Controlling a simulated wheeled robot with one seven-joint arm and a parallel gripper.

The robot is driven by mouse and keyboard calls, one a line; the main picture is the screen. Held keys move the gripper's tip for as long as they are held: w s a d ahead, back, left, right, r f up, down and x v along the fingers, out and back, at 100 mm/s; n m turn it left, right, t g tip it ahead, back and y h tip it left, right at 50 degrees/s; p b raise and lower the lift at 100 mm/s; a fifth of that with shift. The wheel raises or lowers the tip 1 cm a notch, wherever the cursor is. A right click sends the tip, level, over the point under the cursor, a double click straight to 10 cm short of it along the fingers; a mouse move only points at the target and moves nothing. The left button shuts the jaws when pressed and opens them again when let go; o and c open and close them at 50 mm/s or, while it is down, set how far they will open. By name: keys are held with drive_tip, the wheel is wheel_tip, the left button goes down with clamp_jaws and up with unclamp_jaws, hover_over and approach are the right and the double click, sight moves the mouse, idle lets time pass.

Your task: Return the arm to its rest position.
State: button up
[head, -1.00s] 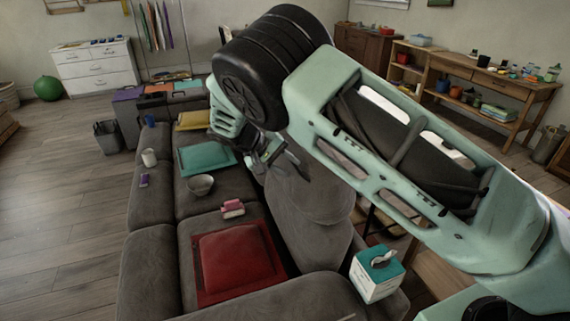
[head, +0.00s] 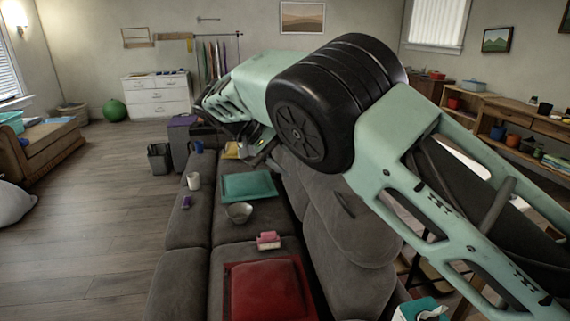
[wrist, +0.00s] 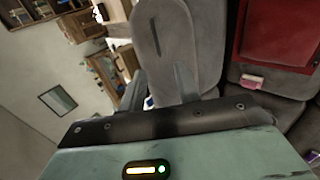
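My arm is raised and bent, reaching out from the right side of the head view over the grey sofa's backrest. My gripper (head: 262,150) is small and partly hidden behind my arm in the head view, above the far part of the sofa. In the wrist view its fingers (wrist: 160,88) stand apart with nothing visible between them, so it looks open and empty. The sofa (head: 185,285) lies below it.
On the sofa are a red cushion (head: 266,293), a pink block (head: 268,241), a bowl (head: 239,213), a teal cushion (head: 249,186) and a white cup (head: 193,181). A tissue box (head: 424,310) stands near the backrest.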

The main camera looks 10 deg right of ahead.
drive_tip(key=shift+a+r, duration=0.25)
drive_tip(key=s+d+f+n+y, duration=0.2)
drive_tip(key=s+n+y, duration=0.1)
drive_tip(key=s, duration=1.6)
drive_tip(key=s+d+f+n+y, duration=0.2)
drive_tip(key=s+n+y, duration=0.2)
drive_tip(key=s, duration=1.5)
drive_tip(key=y, duration=0.2)
drive_tip(key=shift+s+d+f+y, duration=0.15)
drive_tip(key=shift+y, duration=0.15)
